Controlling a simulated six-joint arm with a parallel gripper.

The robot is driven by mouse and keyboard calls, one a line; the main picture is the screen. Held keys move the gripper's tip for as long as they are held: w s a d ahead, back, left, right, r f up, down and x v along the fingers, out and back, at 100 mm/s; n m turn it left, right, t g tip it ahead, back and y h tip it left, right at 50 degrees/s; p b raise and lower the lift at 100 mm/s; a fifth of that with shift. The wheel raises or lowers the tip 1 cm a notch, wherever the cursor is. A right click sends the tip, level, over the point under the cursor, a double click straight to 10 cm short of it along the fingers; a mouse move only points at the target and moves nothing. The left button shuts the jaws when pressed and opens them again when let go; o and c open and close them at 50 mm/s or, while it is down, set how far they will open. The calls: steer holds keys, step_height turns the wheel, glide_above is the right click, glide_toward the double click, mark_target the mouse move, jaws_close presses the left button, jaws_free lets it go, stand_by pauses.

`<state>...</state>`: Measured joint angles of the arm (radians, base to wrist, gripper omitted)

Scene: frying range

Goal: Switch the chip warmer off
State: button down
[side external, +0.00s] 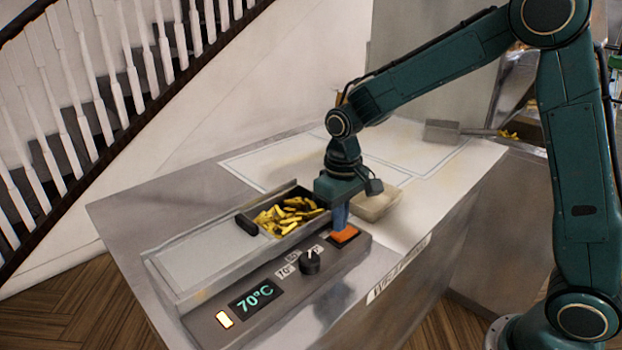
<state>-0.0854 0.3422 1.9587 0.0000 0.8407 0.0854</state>
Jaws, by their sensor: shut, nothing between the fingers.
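The chip warmer (205,262) is a long grey steel unit on the counter, with yellow chips (290,216) in its open end. An orange rocker or button (344,234) in a dark frame is at the panel's right end. My gripper (340,226) is shut and empty, pointing down at the orange control. Its tips hide part of it; I cannot tell if they touch.
A black handle (246,224) lies at the edge of the warmer's cover. A beige tray (376,203) stands just behind my gripper. A grey scoop or basket (442,131) lies at the back right. The pale counter top (290,160) behind is mostly clear.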

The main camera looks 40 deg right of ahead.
mark_target(343, 236)
steer(key=shift+f, duration=0.8)
stand_by(0.7)
steer(key=shift+r, duration=3.5)
steer(key=shift+r, duration=0.1)
steer(key=s+d+r+t, duration=0.1)
steer(key=s+r, duration=0.3)
steer(key=s, duration=0.7)
steer(key=s+d+r+t, duration=0.2)
steer(key=s+r+t, duration=0.2)
steer(key=s, duration=0.7)
steer(key=shift+s+d+t, duration=0.2)
steer(key=shift+t, duration=0.1)
